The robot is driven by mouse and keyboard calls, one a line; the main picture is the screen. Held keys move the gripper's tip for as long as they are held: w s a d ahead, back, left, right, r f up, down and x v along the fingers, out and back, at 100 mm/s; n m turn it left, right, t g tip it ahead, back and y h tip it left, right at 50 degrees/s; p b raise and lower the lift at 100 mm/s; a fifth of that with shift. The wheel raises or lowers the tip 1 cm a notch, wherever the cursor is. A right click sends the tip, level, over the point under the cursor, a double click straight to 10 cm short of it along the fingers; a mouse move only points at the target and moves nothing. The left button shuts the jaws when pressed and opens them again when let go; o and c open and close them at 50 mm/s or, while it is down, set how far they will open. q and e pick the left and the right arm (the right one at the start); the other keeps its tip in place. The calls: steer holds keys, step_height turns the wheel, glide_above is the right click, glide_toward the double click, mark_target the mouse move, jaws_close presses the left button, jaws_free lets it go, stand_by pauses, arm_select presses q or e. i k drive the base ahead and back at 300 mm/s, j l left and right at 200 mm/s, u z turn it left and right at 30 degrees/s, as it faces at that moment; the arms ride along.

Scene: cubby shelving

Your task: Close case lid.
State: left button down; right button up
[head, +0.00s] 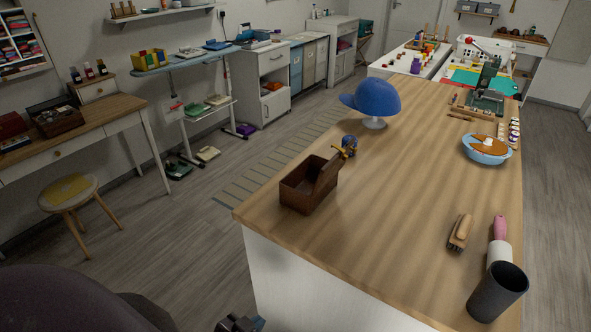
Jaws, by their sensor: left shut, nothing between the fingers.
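The brown case (300,197) sits on the near left part of the wooden table, close to its left edge. Its lid (327,177) stands raised on the right side, and the dark inside shows. My left gripper (238,324) shows only in part at the bottom edge of the head view. It is below and in front of the table's near left corner, well apart from the case. It is shut and empty. My right gripper is not in view.
On the table (400,190), a small blue and yellow object (349,146) stands just behind the case. A blue cap (376,98) on a stand is farther back. A brush (460,232) and a dark cup (497,292) lie toward the near right. The middle is clear.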

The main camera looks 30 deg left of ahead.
mark_target(328, 172)
steer(key=l+u, duration=0.3)
steer(key=u, duration=0.2)
steer(key=k+l+u, duration=0.15)
steer(key=u, duration=0.3)
